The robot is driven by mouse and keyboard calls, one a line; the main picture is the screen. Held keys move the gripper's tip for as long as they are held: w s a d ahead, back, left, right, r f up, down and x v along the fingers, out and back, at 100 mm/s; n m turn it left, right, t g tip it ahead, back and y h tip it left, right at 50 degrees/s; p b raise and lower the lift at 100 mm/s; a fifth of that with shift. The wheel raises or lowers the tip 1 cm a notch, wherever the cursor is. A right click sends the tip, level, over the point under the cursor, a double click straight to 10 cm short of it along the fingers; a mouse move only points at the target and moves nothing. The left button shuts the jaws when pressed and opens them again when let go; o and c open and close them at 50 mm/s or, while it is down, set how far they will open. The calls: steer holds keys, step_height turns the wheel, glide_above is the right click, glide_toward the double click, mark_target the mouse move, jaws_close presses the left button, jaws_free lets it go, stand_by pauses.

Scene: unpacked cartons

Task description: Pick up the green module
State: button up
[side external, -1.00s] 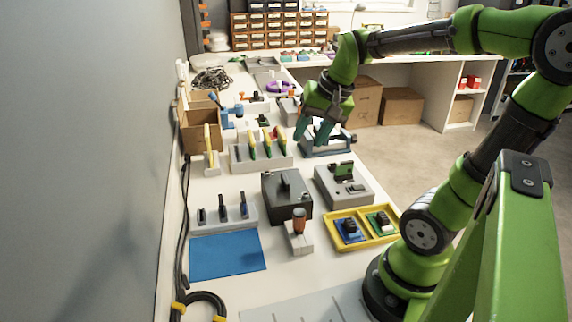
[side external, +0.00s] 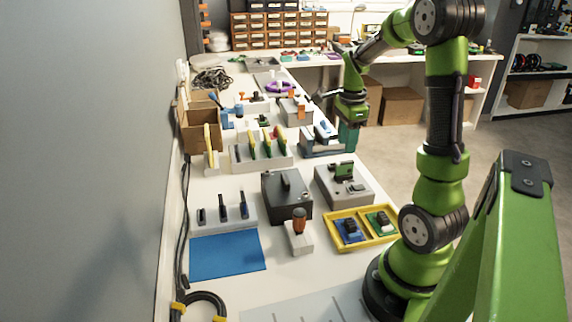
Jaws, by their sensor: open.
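A small green module (side external: 389,228) with a black block on top lies in the right compartment of a yellow tray (side external: 333,243). A blue module (side external: 350,238) lies in the left compartment. Another green upright piece (side external: 344,170) stands on a grey fixture (side external: 330,187) behind the tray. My gripper (side external: 347,142) is open, with dark green fingers pointing down. It is beyond the tray and fixture, near the right end of a blue and grey device (side external: 318,146) at the table edge. It is apart from the tray. Its fingertips partly overlap the device's end in this view.
A dark box (side external: 270,198) and an orange-handled tool in a white block (side external: 303,240) stand left of the tray. A rack with yellow-green and red-handled tools (side external: 250,160) stands farther back. A blue mat (side external: 228,257) lies front left.

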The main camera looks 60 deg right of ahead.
mark_target(345, 163)
step_height(345, 163, down, 8)
steer(key=shift+s+d+f, duration=0.1)
steer(key=shift+d, duration=0.05)
jaws_close()
stand_by(0.5)
